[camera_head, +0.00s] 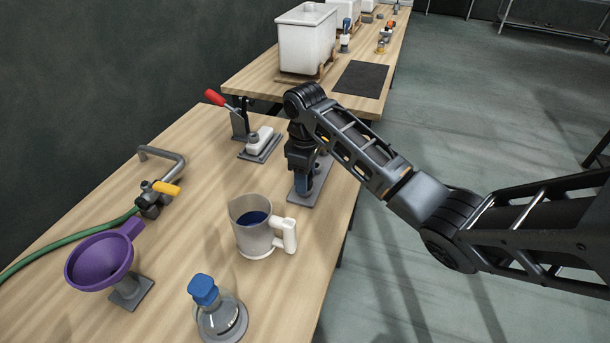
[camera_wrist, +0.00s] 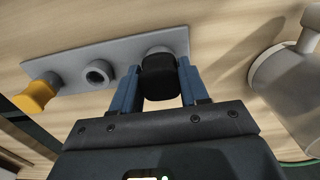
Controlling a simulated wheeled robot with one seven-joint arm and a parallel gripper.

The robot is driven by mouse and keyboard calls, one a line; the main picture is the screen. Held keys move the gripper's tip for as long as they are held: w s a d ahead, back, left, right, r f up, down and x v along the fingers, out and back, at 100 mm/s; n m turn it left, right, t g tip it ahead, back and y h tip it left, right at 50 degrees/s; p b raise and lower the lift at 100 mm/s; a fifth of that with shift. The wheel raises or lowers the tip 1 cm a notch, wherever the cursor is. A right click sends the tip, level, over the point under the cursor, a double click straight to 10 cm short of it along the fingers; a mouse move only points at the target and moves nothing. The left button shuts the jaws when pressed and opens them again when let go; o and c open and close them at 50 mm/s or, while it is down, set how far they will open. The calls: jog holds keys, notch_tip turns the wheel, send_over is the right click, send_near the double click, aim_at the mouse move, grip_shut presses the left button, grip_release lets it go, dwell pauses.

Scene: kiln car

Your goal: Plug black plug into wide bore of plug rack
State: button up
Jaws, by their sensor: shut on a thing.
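The plug rack is a flat grey plate (camera_wrist: 125,65) with raised round bores, seen across the top of the wrist view. It also shows partly behind my arm in the head view (camera_head: 317,190). My gripper (camera_wrist: 158,68), with blue fingers, is shut on the black plug (camera_wrist: 159,80). The plug is at the rack's right-hand bore in the wrist view, and a grey rim shows just behind it. I cannot tell how far it sits in that bore. The middle bore (camera_wrist: 97,73) is empty. In the head view my gripper (camera_head: 302,184) is low over the rack.
A yellow plug (camera_wrist: 36,97) is at the rack's left end. A metal jug (camera_head: 258,236) stands close to the rack. A toggle clamp with a red handle (camera_head: 215,97), a purple funnel (camera_head: 98,262) and a blue-capped flask (camera_head: 218,315) are also on the table.

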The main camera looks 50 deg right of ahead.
dwell(0.4)
jog(key=o, duration=1.4)
jog(key=shift+o, duration=0.2)
jog(key=shift+r, duration=0.2)
jog(key=shift+r+p, duration=0.3)
jog(key=shift+p, duration=0.25)
jog(key=shift+r+p, duration=0.8)
jog(key=shift+r, duration=0.15)
jog(key=shift+r, duration=0.35)
jog(key=shift+r+p, duration=0.4)
jog(key=shift+r, duration=0.1)
